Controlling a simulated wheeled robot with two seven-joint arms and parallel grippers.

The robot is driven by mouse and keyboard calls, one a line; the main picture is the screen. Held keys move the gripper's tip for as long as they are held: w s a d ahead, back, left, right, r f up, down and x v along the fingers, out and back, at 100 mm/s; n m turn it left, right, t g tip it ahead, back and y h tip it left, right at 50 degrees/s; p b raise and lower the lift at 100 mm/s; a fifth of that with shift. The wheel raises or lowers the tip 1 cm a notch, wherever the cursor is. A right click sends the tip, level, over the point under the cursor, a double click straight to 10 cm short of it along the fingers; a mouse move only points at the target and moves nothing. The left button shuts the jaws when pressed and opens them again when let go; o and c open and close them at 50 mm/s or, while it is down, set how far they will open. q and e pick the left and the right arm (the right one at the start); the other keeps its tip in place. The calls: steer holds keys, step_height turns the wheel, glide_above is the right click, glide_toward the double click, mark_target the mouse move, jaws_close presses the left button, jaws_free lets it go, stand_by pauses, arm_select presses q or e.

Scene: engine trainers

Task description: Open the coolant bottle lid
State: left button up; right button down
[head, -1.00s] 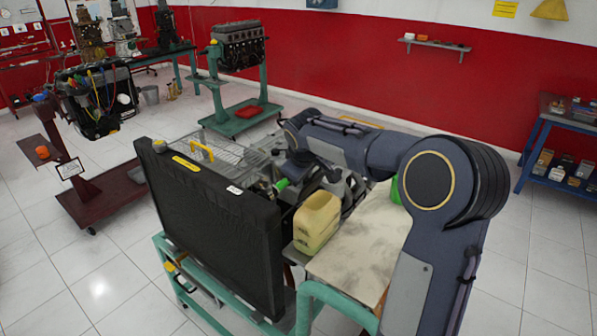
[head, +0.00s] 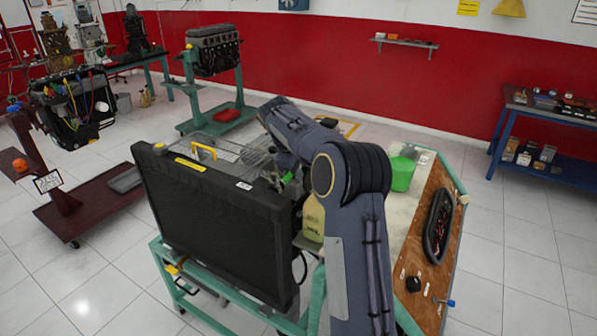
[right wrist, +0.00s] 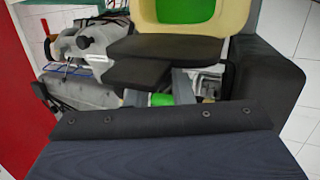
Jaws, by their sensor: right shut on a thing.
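The pale yellow coolant bottle (head: 313,217) stands behind the black radiator panel, mostly hidden by my right arm in the head view. In the right wrist view the yellow bottle (right wrist: 236,17) with its green label shows at the top, cut off by the frame. My right gripper (right wrist: 162,98) is shut on a small green piece (right wrist: 160,99) that looks like the lid. The bottle's body appears farther off than the fingers; whether the green piece touches any part of it is hidden. My left gripper is not in view.
The black radiator panel (head: 212,225) stands in front on a green frame, with a wire basket (head: 228,134) behind it. On the bench's right are a green container (head: 402,172), a black tray (head: 439,225) and small parts. Engine parts (right wrist: 85,45) lie close in the wrist view.

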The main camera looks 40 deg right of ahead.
steer(key=c, duration=1.3)
jaws_free()
steer(key=v, duration=0.7)
steer(key=shift+a+r+b, duration=0.2)
steer(key=shift+r+b, duration=0.15)
